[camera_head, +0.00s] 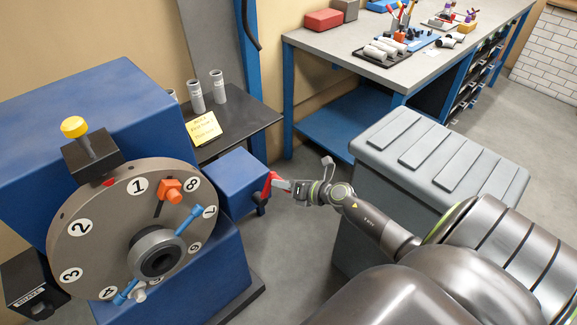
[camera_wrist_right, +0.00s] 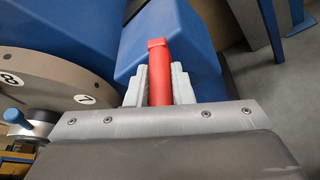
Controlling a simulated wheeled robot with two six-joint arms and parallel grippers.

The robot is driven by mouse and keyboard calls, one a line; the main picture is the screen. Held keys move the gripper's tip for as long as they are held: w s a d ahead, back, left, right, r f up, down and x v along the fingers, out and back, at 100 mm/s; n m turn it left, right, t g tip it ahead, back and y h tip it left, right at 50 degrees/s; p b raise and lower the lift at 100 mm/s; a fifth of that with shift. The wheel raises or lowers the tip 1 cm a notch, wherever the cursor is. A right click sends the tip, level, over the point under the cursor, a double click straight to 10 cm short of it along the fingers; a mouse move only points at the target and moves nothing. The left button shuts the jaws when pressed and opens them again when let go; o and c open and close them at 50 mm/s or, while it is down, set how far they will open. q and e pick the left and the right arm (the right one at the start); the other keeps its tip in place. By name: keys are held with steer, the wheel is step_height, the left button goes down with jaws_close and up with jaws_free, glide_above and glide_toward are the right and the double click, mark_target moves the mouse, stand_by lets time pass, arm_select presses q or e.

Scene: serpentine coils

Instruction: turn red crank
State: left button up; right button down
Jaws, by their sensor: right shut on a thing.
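The red crank (camera_head: 267,185) sticks out from the right side of a small blue box (camera_head: 237,176) beside the numbered disc. My right gripper (camera_head: 277,187) is at the crank and shut on it. In the right wrist view the red crank (camera_wrist_right: 158,72) stands between the two grey fingers of my right gripper (camera_wrist_right: 158,86), with the blue box (camera_wrist_right: 125,65) behind it. The crank's lower end is hidden behind the gripper body in that view. My left gripper is not in view.
A blue machine (camera_head: 110,95) carries a round numbered disc (camera_head: 95,215) with orange and blue fittings and a yellow knob (camera_head: 74,127). A grey ribbed chest (camera_head: 430,165) stands right, by my right arm. A workbench (camera_head: 345,45) with parts is behind.

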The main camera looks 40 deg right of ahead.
steer(key=shift+s+a+r+n+h+p, duration=0.15)
steer(key=shift+a+n+h+p, duration=0.25)
steer(key=shift+a+p, duration=0.55)
steer(key=shift+a+r+n+h+p, duration=0.25)
steer(key=shift+a+n+p, duration=0.35)
steer(key=shift+p, duration=0.65)
steer(key=shift+s+a+r+n+h+p, duration=0.15)
steer(key=shift+a+n+h+p, duration=0.25)
steer(key=shift+a+p, duration=0.55)
steer(key=shift+w+d, duration=0.1)
steer(key=c, duration=1.3)
jaws_free()
steer(key=shift+d, duration=0.1)
